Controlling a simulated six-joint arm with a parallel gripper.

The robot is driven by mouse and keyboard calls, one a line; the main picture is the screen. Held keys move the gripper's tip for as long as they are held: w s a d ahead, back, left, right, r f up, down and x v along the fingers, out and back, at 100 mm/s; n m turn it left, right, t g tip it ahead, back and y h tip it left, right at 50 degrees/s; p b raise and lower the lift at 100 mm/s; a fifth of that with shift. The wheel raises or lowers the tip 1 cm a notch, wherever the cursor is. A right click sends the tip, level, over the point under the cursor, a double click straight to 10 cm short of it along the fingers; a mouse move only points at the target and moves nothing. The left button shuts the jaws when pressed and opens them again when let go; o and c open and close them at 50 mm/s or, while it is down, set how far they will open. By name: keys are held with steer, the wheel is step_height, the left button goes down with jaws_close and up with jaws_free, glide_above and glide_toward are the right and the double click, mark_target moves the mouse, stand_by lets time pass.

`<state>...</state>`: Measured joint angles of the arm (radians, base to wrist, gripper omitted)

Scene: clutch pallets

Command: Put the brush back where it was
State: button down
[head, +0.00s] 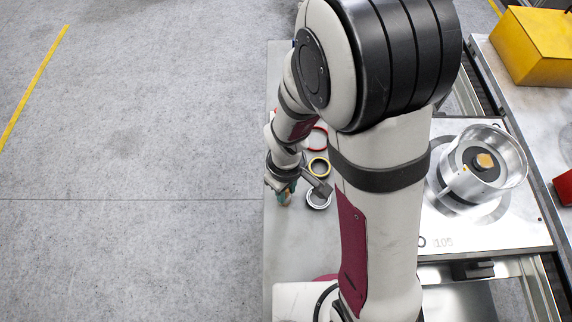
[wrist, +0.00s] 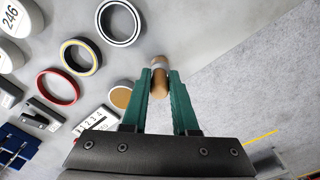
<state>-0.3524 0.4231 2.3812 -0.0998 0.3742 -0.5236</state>
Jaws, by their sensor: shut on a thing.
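The brush (wrist: 158,87) shows in the wrist view as a short brown wooden cylinder with a grey metal band at its far end. My gripper (wrist: 160,73) has green fingers shut on it, one on each side. The brush's bristles cannot be made out. In the head view my gripper (head: 284,190) is small, low at the left side of the grey table (head: 285,245), near its left edge. The brush is mostly hidden there by the fingers. Whether it touches the table cannot be told.
In the wrist view, left of my gripper, lie a red ring (wrist: 57,86), a yellow-and-black ring (wrist: 82,57), a black-and-white ring (wrist: 118,22) and a tan disc (wrist: 120,97). A metal housing (head: 510,160) sits on a pallet (head: 520,228) at right.

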steer(key=shift+f, duration=0.1)
steer(key=c, duration=0.7)
jaws_free()
